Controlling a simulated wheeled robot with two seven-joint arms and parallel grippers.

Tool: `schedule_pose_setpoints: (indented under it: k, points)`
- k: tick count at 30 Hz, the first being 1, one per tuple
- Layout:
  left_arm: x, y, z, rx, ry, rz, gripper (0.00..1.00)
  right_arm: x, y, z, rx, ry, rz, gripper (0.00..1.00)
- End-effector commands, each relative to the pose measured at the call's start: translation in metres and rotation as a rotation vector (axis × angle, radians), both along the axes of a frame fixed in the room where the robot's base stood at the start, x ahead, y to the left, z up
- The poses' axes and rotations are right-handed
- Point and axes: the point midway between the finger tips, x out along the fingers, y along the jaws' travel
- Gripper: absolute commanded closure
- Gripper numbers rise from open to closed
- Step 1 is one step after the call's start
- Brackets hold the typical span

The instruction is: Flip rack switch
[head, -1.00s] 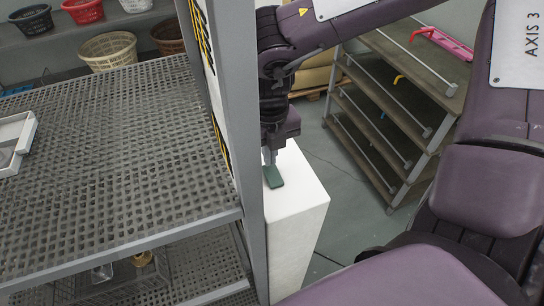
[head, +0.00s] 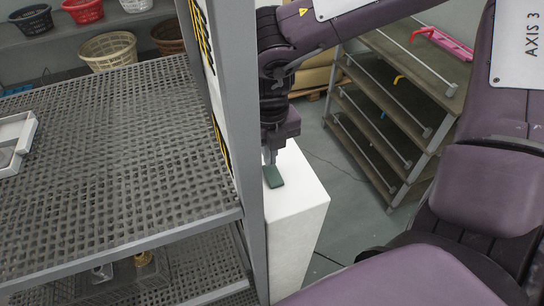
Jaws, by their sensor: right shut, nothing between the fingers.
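The grey metal rack (head: 130,150) with perforated shelves fills the left half of the head view. Its upright post (head: 240,120) stands in the middle, with yellow-and-black striped tape on its side. I cannot make out a switch on it. My right gripper (head: 271,157) points down just right of the post, above a white block (head: 297,210). It is shut and empty. A small dark green flat piece (head: 273,177) shows right below the fingertips, at the block's top; whether they touch it I cannot tell. My left gripper is out of view.
A white tray (head: 22,128) lies on the upper shelf at the left edge. Several baskets (head: 108,50) stand on a shelf behind. Small items (head: 103,273) sit on the lower shelf. A sloped-shelf unit (head: 400,110) stands at the back right, with open floor before it.

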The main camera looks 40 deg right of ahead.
Motion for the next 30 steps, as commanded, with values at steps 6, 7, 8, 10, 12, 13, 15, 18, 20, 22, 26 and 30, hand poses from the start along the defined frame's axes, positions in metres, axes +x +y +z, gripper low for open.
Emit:
schedule_pose_setpoints:
  k: [6,7,8,10,12,13,15,18,20,22,26,30]
  points:
    - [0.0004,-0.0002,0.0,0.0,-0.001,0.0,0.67,0.0,0.0,0.0,0.0,0.0,0.0,1.0]
    - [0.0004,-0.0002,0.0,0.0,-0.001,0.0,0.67,0.0,0.0,0.0,0.0,0.0,0.0,1.0]
    - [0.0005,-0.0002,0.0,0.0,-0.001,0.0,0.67,0.0,0.0,0.0,0.0,0.0,0.0,1.0]
    - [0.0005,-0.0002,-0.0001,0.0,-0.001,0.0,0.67,0.0,0.0,-0.0001,0.0,0.0,0.0,1.0]
    - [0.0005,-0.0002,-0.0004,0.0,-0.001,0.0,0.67,0.0,0.0,-0.0004,0.0,0.0,0.0,1.0]
    - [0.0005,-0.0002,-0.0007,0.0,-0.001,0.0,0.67,0.0,0.0,-0.0006,0.0,0.0,0.0,1.0]
    - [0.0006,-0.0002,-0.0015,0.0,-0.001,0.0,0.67,0.0,0.0,-0.0015,0.0,0.0,0.0,1.0]
    - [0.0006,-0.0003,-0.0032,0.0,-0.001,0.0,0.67,0.0,0.0,-0.003,0.0,0.0,0.0,1.0]
    - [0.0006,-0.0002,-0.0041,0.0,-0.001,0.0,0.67,0.0,0.0,-0.0039,0.0,0.0,0.0,1.0]
    - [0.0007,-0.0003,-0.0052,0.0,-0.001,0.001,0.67,0.0,0.0,-0.0049,0.0,0.0,0.0,1.0]
    - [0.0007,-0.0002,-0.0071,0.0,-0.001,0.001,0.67,0.0,0.0,-0.0067,0.0,0.0,0.0,1.0]
    - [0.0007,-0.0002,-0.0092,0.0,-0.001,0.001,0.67,0.0,0.0,-0.0087,0.0,0.0,0.0,1.0]
